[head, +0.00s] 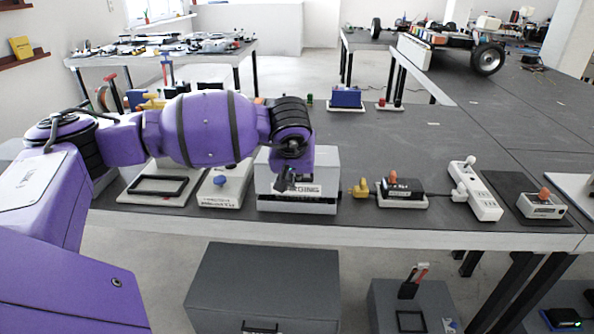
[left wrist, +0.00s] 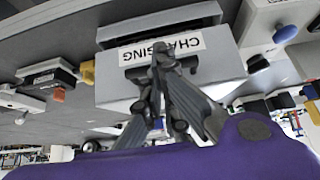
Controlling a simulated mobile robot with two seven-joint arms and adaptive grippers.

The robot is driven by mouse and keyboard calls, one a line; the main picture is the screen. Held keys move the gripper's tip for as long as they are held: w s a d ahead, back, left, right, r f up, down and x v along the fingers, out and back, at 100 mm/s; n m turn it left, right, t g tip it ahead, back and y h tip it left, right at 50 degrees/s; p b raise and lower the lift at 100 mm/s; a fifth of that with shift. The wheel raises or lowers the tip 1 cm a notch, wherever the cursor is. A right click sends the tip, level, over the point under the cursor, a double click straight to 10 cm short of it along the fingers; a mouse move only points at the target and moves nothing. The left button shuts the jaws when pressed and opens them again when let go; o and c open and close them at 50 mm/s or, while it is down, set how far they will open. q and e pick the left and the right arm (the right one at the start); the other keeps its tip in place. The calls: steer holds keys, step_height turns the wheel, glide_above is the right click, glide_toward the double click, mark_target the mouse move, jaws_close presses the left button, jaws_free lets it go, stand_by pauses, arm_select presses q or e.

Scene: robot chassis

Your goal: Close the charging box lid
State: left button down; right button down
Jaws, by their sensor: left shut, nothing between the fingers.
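The charging box (head: 326,168) is a light grey box near the front edge of the table. Its white CHARGING label faces the front, partly hidden by my gripper. A dark gap runs under the labelled part, above a pale base; I cannot tell whether the lid is fully down. In the left wrist view the box (left wrist: 215,66) appears upside down with its label readable. My left gripper (head: 284,182) is shut and empty, its fingertips at the label. The wrist view shows the fingertips (left wrist: 162,58) over the label; contact is unclear. My right gripper is not in view.
A yellow plug (head: 360,188) and a black device with an orange knob (head: 400,190) stand right of the box. A white power strip (head: 478,195) lies farther right. A panel with a blue knob (head: 219,186) is close on the left. The table behind is partly clear.

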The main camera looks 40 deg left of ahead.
arm_select(q)
steer(key=shift+s+d+f, duration=0.15)
steer(key=shift+s+f, duration=0.1)
steer(key=shift+f, duration=0.25)
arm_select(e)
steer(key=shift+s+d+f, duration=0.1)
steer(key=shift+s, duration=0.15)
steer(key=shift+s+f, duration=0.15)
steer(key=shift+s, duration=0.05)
arm_select(q)
steer(key=shift+r, duration=0.1)
